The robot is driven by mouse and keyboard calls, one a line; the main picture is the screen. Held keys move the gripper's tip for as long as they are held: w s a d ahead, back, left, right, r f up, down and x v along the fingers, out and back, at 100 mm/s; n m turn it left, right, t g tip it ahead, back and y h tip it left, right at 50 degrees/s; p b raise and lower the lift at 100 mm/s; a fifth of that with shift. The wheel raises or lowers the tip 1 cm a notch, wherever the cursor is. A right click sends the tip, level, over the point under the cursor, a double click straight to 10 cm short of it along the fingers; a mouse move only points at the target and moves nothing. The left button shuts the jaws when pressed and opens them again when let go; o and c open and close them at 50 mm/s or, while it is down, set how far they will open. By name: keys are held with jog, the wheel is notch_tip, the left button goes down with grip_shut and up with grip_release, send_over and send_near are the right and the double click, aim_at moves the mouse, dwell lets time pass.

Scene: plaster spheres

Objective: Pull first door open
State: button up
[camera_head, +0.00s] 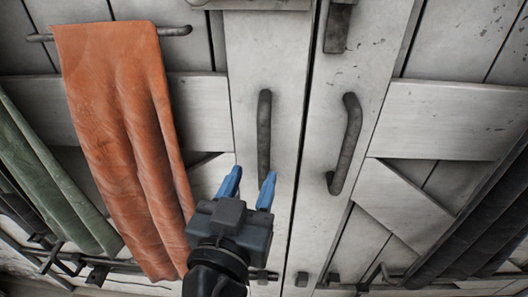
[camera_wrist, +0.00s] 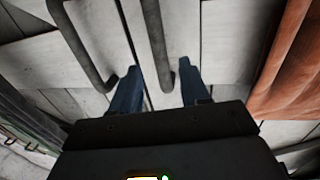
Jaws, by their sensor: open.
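Two whitewashed wooden doors meet at a dark vertical seam, the left door (camera_head: 275,40) and the right door (camera_head: 372,60). The left door carries a dark, upright bar handle (camera_head: 264,125). The right door has a similar, bent handle (camera_head: 346,140). My gripper (camera_head: 251,173), with blue fingers, is open and empty at the lower end of the left handle. In the wrist view the left handle (camera_wrist: 156,40) runs between the spread fingertips of my gripper (camera_wrist: 160,69), and the right handle (camera_wrist: 78,45) lies left of them. I cannot tell the exact depth gap. Both doors look closed.
An orange cloth (camera_head: 120,130) hangs from a bar left of my gripper, with green cloth (camera_head: 50,180) farther left. Dark cloth (camera_head: 480,225) hangs at the right. A dark metal latch piece (camera_head: 338,25) sits above the right handle. Dark metal fittings run along the bottom.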

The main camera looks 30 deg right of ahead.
aim_at(262, 157)
jog(key=p+x, duration=0.2)
jog(key=x, duration=0.5)
jog(key=shift+w+d, duration=0.15)
jog(key=shift+d, duration=0.1)
grip_shut()
dwell(0.4)
